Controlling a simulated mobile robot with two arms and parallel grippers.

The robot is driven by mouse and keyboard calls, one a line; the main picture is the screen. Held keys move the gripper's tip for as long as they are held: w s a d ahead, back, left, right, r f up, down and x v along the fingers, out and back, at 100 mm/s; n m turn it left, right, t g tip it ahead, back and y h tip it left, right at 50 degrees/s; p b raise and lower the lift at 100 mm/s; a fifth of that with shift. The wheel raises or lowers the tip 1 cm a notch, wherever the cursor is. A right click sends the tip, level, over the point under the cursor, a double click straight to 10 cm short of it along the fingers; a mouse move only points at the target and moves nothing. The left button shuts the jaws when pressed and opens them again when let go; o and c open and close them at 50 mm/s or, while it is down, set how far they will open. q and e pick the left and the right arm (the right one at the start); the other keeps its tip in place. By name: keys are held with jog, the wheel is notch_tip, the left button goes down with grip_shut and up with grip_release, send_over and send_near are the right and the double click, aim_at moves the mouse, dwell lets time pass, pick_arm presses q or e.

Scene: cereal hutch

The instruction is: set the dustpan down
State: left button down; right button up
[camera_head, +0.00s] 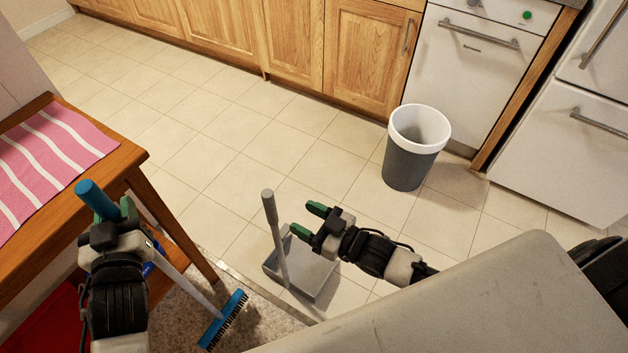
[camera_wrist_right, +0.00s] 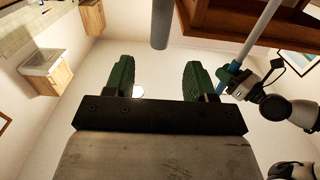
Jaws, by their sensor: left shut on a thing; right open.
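The grey dustpan (camera_head: 318,276) rests on the tiled floor near the tile edge, its long handle (camera_head: 275,240) standing upright. My right gripper (camera_head: 309,221) is open and empty, just right of the handle and apart from it. In the right wrist view the grey handle end (camera_wrist_right: 160,25) shows beyond and between the open green fingers (camera_wrist_right: 155,80). My left gripper (camera_head: 118,212) is shut on the broom (camera_head: 97,200), gripping it near its blue top. The broom's blue bristled head (camera_head: 222,320) is low over the carpet; whether it touches is unclear.
A grey bin with a white rim (camera_head: 420,125) stands on the tiles before the dishwasher (camera_head: 478,65). A wooden table (camera_head: 135,165) with a pink striped cloth (camera_head: 50,165) is at the left. A pale surface (camera_head: 450,310) fills the lower right. The middle floor is clear.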

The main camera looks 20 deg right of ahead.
jog(key=s+d+f+m+g+h, duration=0.2)
jog(key=s+d+f+g+h, duration=0.15)
jog(key=f, duration=0.75)
jog(key=s+d+f+m+g+h, duration=0.25)
jog(key=d+f+h, duration=0.2)
jog(key=f, duration=0.65)
jog(key=s+f+g+h, duration=0.1)
jog(key=s+f+g, duration=0.2)
jog(key=s, duration=0.6)
jog(key=s+f+g+h, duration=0.1)
jog(key=s+f+g, duration=0.2)
jog(key=s+f, duration=0.5)
jog(key=shift+s+d+f+m+h, duration=0.2)
jog(key=shift+s+d+m+h, duration=0.2)
jog(key=shift+s+m, duration=0.1)
